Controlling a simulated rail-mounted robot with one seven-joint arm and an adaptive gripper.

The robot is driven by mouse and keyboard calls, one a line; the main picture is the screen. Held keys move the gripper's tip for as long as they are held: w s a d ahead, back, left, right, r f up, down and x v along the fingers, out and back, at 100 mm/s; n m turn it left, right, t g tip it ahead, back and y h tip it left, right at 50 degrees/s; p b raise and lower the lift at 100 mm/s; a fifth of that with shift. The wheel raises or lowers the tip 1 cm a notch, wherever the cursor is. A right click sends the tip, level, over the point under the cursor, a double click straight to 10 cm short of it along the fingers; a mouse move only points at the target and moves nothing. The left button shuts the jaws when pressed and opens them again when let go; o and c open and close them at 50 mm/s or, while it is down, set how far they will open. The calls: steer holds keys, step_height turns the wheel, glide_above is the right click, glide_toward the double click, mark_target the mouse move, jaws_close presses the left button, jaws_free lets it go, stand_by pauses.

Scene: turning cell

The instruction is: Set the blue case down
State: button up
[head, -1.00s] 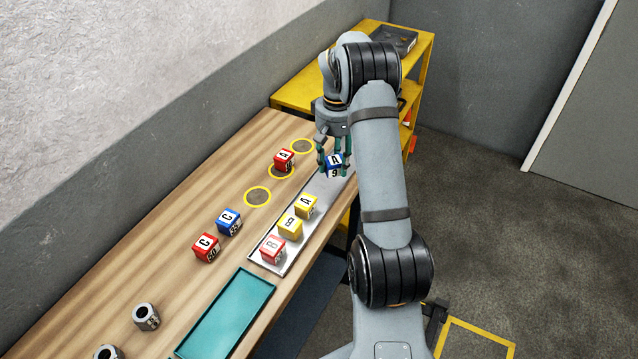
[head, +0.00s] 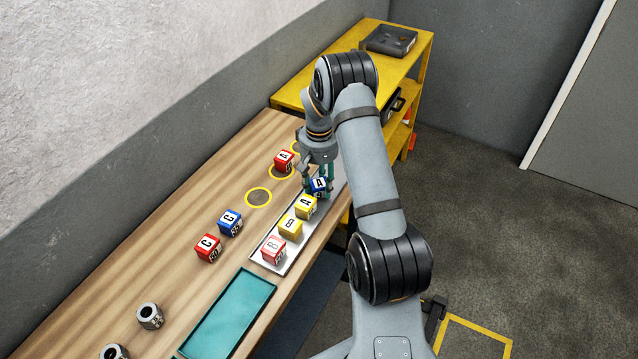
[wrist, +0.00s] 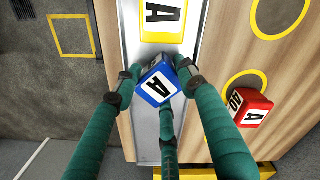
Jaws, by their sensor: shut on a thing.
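The blue case (head: 319,186), a small cube with a white panel lettered A, is between the fingers of my gripper (head: 317,182). In the wrist view the blue case (wrist: 158,84) sits turned at an angle between the green fingers, over the metal tray (wrist: 148,124). My gripper (wrist: 155,85) is shut on it. In the head view it is at the far part of the tray (head: 277,262), just beyond a yellow A case (head: 306,207). Whether its underside touches the tray I cannot tell.
The tray also holds another yellow case (head: 290,226) and a pale red B case (head: 273,250). A red C case (head: 208,249) and a blue C case (head: 230,222) stand left. An empty ring (head: 258,197) is nearby.

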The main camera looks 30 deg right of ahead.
mark_target(319, 183)
steer(key=o, duration=1.3)
steer(key=shift+f, duration=0.1)
steer(key=shift+c, duration=0.2)
steer(key=shift+w+r, duration=0.1)
steer(key=shift+r, duration=0.5)
step_height(319, 183, up, 11)
steer(key=b, duration=0.1)
